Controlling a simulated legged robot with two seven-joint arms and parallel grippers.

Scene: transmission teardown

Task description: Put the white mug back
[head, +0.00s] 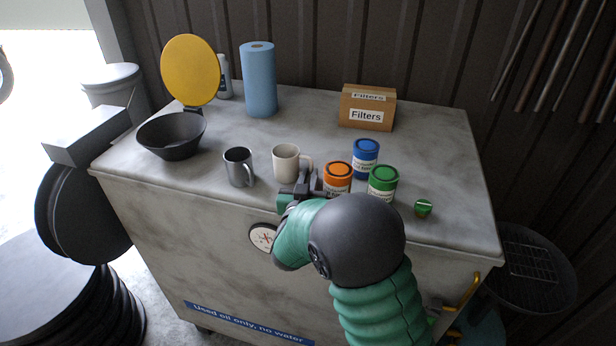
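The white mug (285,163) stands upright near the front edge of the worktop, its handle facing right. My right gripper (306,182) is at the front edge, just in front of and below the mug's handle. Its dark fingers appear close to the handle, but I cannot tell whether they touch it. My own green and grey wrist hides part of the gripper, so its opening is unclear. My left gripper is not in view.
A grey metal mug (239,167) stands left of the white mug. Orange (338,176), blue (366,158) and green (383,181) cans stand to the right. A black bowl (171,136), blue roll (259,80) and Filters box (367,107) are farther out.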

